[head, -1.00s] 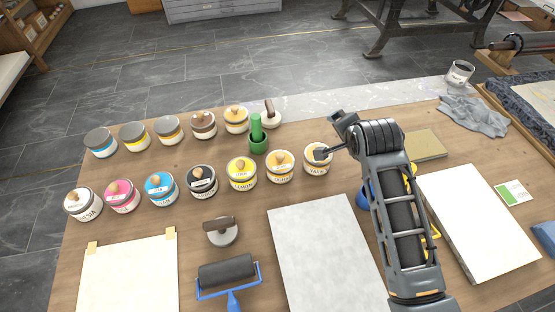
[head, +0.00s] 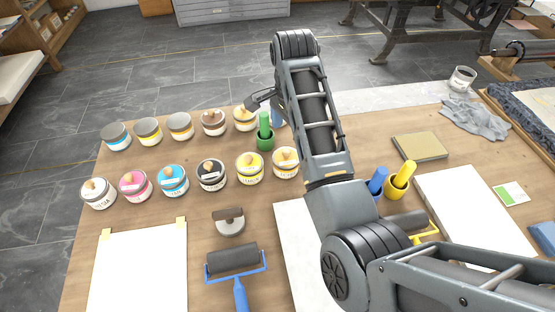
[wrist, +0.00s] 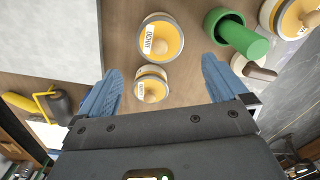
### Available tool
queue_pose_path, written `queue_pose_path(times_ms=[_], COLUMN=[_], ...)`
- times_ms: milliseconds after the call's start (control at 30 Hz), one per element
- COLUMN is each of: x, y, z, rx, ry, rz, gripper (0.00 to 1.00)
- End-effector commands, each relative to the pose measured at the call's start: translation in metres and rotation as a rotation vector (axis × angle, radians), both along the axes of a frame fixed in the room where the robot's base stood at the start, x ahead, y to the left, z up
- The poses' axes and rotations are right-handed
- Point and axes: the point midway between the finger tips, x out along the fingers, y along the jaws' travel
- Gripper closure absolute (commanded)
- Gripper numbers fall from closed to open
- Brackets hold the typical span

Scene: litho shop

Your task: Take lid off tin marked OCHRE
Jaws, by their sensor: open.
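The OCHRE tin (head: 286,170) is the rightmost tin showing in the front row in the head view, with my arm just right of it. In the wrist view, the OCHRE tin (wrist: 146,38) has a white label, and its yellow lid (wrist: 165,29) with a round wooden knob is on. My gripper (wrist: 162,66) is open and empty, its blue fingers spread on either side below the tin in the picture. In the head view my gripper (head: 270,103) is above the back row, near the green mortar (head: 265,141), partly hidden by my arm.
Another yellow-lidded tin (wrist: 152,87) shows beside OCHRE in the wrist view; my arm hides it in the head view. The green mortar (wrist: 236,36) stands close by. Several tins form two rows leftward. A roller (head: 234,260) and paper (head: 140,268) lie in front.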

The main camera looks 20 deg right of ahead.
Motion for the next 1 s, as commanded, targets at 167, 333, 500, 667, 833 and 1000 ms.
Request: queue_pose_path(times_ms=[167,333,500,667,833,1000], x=[-0.001,-0.001,0.0,0.0,0.0,0.0], y=[0.001,0.002,0.004,0.004,0.003,0.003], z=[-0.017,-0.033,-0.058,-0.074,-0.076,-0.076], rx=[0.001,0.002,0.002,0.002,0.002,0.002], ry=[0.009,0.01,0.009,0.006,0.004,0.004], rz=[0.001,0.001,0.0,-0.001,-0.001,-0.001], gripper=[0.0,0.0,0.0,0.0,0.0,0.08])
